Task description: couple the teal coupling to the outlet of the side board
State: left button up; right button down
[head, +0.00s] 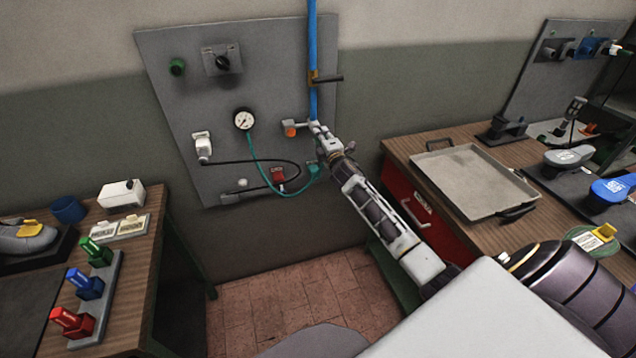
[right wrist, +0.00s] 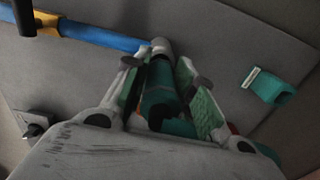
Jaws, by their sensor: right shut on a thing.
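The teal coupling (right wrist: 158,98) lies between the green-padded fingers of my right gripper (right wrist: 157,82), which is shut on it. Its front end points at the pale outlet fitting (right wrist: 161,47) at the end of the blue pipe and looks in line with it. They look touching or very close; I cannot tell whether it is seated. In the head view my right gripper (head: 320,134) is at the lower end of the blue pipe (head: 312,50), in front of the side board (head: 180,105), and mostly hides the coupling. My left gripper is not in view.
A teal hose (head: 252,165) hangs from the gauge (head: 243,119). A black valve lever (head: 329,78) sticks out above my gripper. A teal bracket (right wrist: 272,86) sits beside it in the wrist view. An orange-faced fitting (head: 290,130) is close left. A bench with a tray (head: 470,160) stands right.

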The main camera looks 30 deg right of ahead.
jog(key=shift+x, duration=1)
dwell(0.7)
jog(key=c, duration=1.1)
grip_release()
jog(key=shift+w, duration=0.1)
jog(key=v, duration=1.2)
jog(key=shift+d, duration=0.1)
